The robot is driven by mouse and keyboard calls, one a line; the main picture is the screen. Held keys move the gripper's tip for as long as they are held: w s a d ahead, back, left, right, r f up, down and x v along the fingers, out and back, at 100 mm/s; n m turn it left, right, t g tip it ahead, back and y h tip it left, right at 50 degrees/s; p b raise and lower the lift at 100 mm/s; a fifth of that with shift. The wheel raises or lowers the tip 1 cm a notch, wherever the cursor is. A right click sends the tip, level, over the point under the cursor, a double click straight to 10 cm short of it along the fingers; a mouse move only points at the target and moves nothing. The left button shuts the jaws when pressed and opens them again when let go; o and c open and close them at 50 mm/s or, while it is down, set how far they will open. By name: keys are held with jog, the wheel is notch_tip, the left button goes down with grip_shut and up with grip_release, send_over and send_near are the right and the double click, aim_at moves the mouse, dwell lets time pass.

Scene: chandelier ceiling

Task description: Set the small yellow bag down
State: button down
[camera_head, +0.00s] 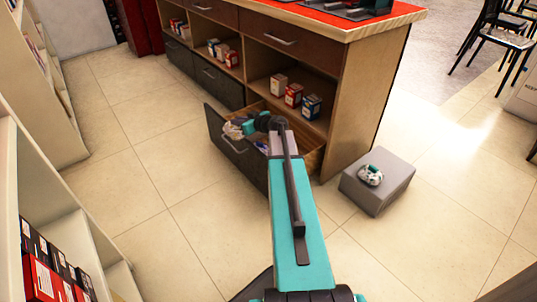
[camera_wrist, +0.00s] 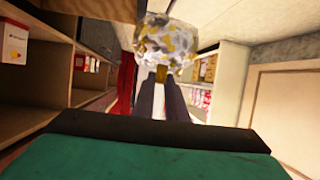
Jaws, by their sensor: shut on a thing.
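The small yellow bag (camera_wrist: 167,45), patterned in yellow, white and grey, is at the top middle of the wrist view. My gripper (camera_wrist: 161,75) is shut on its near end. In the head view my gripper (camera_head: 246,127) is over the open drawer (camera_head: 214,122) of the wooden counter, and a pale bag (camera_head: 233,130) shows at its tip. My arm hides part of the drawer. I cannot tell whether the held bag touches the drawer.
A grey block (camera_head: 385,187) on the floor at the right carries a whitish item with a teal part (camera_head: 371,175). Small boxes (camera_head: 293,95) stand on the counter's open shelf. A white shelf unit (camera_head: 70,225) is at the left. The tiled floor (camera_head: 150,170) between is clear.

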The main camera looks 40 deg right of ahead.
jog(key=s+d+f+h, duration=0.1)
jog(key=s+d+f, duration=0.4)
jog(key=d, duration=0.3)
jog(key=s+d+f+m, duration=0.1)
jog(key=s+d+f, duration=0.4)
jog(key=d, duration=0.3)
jog(key=shift+s+d+f+h+b, duration=0.25)
jog(key=shift+f+h+b, duration=0.15)
jog(key=shift+f, duration=0.2)
jog(key=shift+a, duration=0.1)
jog(key=shift+f+b, duration=0.85)
jog(key=shift+f, duration=1.65)
jog(key=shift+f+b, duration=1)
jog(key=shift+f, duration=1.5)
jog(key=shift+f+b, duration=0.65)
jog(key=shift+b, duration=0.5)
